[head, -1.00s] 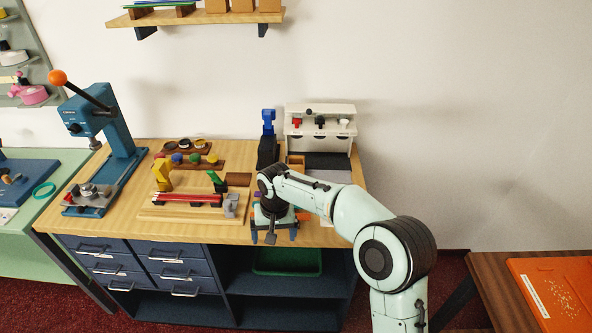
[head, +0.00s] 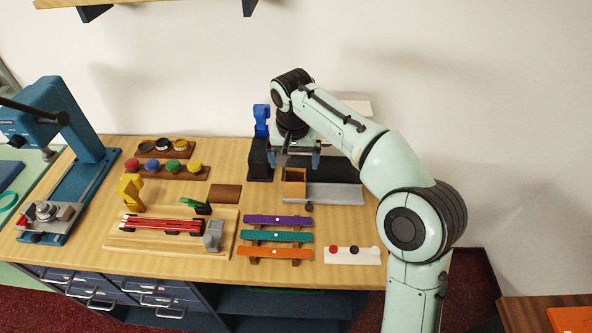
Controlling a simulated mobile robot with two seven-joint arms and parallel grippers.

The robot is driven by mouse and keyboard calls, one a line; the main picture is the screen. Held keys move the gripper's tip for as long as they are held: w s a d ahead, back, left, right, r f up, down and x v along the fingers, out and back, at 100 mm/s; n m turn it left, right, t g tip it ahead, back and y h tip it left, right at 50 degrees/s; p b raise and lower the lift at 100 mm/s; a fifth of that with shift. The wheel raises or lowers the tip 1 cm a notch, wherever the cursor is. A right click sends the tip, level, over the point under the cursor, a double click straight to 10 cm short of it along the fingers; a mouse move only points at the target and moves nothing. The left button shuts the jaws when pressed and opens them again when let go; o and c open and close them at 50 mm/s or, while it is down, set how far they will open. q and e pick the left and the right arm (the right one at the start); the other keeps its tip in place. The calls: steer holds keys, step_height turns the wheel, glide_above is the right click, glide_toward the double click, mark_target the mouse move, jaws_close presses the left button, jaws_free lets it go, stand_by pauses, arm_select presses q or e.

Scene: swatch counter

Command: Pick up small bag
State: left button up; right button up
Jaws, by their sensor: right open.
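I cannot make out a small bag anywhere in the head view; it may be hidden behind my right arm. My right gripper (head: 293,160) is open and points down above the back right of the wooden bench (head: 345,220). It is over a small tan open box (head: 294,187) and a grey strip (head: 335,193). I see nothing between its fingers. The arm covers much of the white stand (head: 357,108) at the back. My left gripper is out of view.
A rack holds purple (head: 278,220), teal and orange straps. A white card (head: 352,255) with round buttons lies to its right. A board (head: 130,243) carries red strips (head: 160,224). A blue lever press (head: 65,130) stands left.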

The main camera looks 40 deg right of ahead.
mark_target(295, 183)
steer(key=shift+w+d, duration=0.15)
steer(key=shift+w, duration=0.05)
steer(key=f, duration=0.2)
steer(key=f+b, duration=0.1)
steer(key=f, duration=0.3)
steer(key=shift+w+d+f, duration=0.25)
steer(key=shift+d+f, duration=0.05)
steer(key=shift+f, duration=0.1)
steer(key=shift+w+d+f+b, duration=0.15)
steer(key=shift+w+d+f, duration=0.1)
steer(key=shift+f, duration=0.75)
steer(key=shift+w+d+f+b, duration=0.15)
steer(key=shift+w+f+b, duration=0.1)
steer(key=shift+f, duration=0.8)
steer(key=shift+w+d+f+b, duration=0.1)
steer(key=shift+w+d+f, duration=0.15)
steer(key=shift+f, duration=0.75)
steer(key=c, duration=1)
